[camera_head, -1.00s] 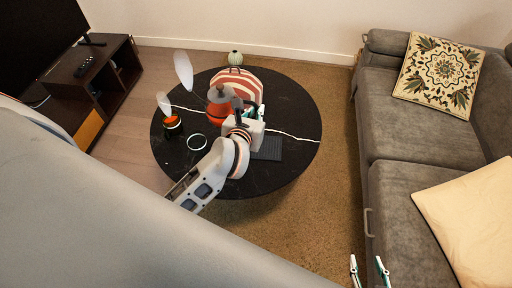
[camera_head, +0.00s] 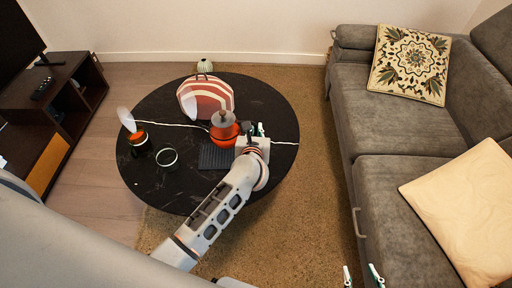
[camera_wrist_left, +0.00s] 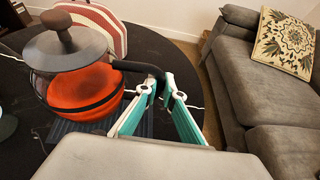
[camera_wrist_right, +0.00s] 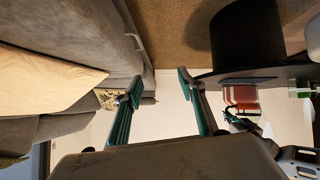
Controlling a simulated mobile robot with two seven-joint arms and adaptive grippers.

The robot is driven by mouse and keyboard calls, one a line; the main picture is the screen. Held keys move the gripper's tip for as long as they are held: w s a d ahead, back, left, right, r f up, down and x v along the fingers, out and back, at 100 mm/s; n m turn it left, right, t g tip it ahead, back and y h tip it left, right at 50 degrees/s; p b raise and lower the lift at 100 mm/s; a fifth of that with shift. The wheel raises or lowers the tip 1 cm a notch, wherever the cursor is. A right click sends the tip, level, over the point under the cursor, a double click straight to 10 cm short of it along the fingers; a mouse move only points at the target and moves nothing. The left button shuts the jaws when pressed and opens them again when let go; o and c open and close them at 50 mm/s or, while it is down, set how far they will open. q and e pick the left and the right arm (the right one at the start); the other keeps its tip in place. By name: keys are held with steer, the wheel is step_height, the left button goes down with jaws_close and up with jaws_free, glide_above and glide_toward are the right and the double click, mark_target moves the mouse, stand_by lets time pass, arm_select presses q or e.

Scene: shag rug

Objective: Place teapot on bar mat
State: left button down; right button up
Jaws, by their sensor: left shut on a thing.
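The teapot (camera_head: 223,134) has an orange-red body and a grey lid with a brown knob. It also fills the left of the left wrist view (camera_wrist_left: 85,90). My left gripper (camera_head: 255,130) is shut on the teapot's dark handle, seen between its fingers in the left wrist view (camera_wrist_left: 160,85). The dark ribbed bar mat (camera_head: 214,158) lies on the round black table, under and in front of the teapot. Whether the teapot touches the mat is not clear. My right gripper (camera_head: 362,278) is open and empty, low at the front, away from the table; its spread fingers show in the right wrist view (camera_wrist_right: 160,85).
The round black table (camera_head: 165,195) also holds a striped bag (camera_head: 205,97), a dark cup (camera_head: 167,158) and an orange-and-black jar (camera_head: 138,142) with a pale utensil. A grey sofa (camera_head: 390,130) stands right, a TV cabinet (camera_head: 50,110) left.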

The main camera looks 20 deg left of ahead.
mark_target(256, 135)
arm_select(q)
step_height(256, 135, down, 4)
steer(key=shift+f+b, duration=0.15)
steer(key=shift+b, duration=0.45)
steer(key=shift+w+f, duration=0.1)
step_height(256, 135, down, 4)
steer(key=shift+f+b, duration=0.25)
steer(key=shift+b, duration=0.75)
steer(key=shift+f+b, duration=0.3)
steer(key=shift+f, duration=0.3)
steer(key=shift+r, duration=0.15)
steer(key=shift+f, duration=0.2)
steer(key=c, duration=2.4)
jaws_free()
steer(key=shift+f, duration=0.15)
steer(key=shift+c, duration=0.2)
steer(key=shift+o, duration=1.3)
arm_select(e)
steer(key=shift+w+a+r+y, duration=0.25)
steer(key=shift+w+a+y, duration=0.05)
steer(key=shift+w+a, duration=0.5)
